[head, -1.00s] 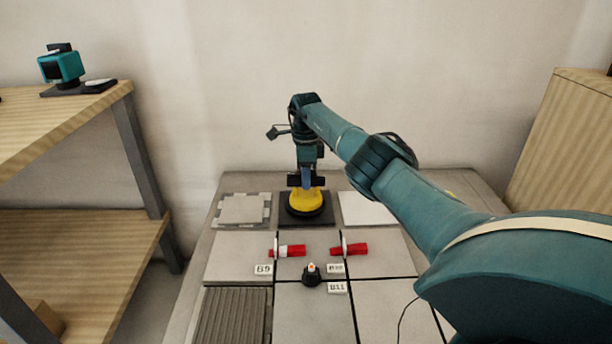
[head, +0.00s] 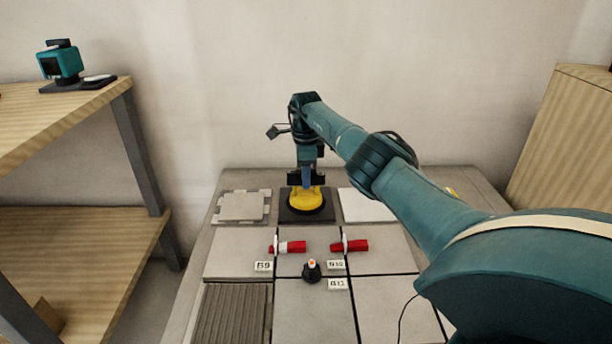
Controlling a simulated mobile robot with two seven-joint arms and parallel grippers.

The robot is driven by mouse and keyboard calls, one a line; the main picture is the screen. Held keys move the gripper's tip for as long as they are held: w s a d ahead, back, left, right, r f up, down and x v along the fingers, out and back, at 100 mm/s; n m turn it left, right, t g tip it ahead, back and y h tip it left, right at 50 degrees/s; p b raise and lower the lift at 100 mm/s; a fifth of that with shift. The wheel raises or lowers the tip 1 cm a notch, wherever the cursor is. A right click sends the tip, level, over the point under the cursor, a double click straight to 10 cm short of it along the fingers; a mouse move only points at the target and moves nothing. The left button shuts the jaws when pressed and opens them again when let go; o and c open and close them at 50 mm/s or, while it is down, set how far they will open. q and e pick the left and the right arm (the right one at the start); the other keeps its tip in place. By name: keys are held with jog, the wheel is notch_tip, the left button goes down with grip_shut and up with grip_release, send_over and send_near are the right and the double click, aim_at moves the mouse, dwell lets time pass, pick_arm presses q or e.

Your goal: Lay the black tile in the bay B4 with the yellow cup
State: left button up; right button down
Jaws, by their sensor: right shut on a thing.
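The yellow cup (head: 306,200) with its black rim sits on the black tile (head: 289,212) at the back middle of the table. My right gripper (head: 306,184) comes down from above and is shut on the cup's top. The black tile lies between a light grey tile on the left and a white tile on the right. No B4 label is readable in view. The tile's underside is hidden, so I cannot tell how it rests. My left gripper is not in view.
Two red-handled tools (head: 288,247) (head: 350,246) and a black knob (head: 311,271) lie on the front tiles near labels B9, B10 and B11. A ribbed grey tile (head: 232,314) is at front left. A wooden shelf (head: 75,235) stands left, a wooden cabinet (head: 565,150) right.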

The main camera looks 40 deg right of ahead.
jog(key=c, duration=1.2)
grip_release()
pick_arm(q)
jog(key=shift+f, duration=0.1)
pick_arm(e)
jog(key=shift+r+p, duration=0.35)
jog(key=shift+r, duration=0.15)
notch_tip(320, 180, up, 6)
jog(key=p, duration=0.2)
jog(key=shift+p, duration=0.35)
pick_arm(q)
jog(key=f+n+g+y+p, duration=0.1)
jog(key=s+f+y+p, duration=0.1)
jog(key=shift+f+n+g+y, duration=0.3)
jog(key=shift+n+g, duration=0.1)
pick_arm(e)
notch_tip(320, 180, up, 6)
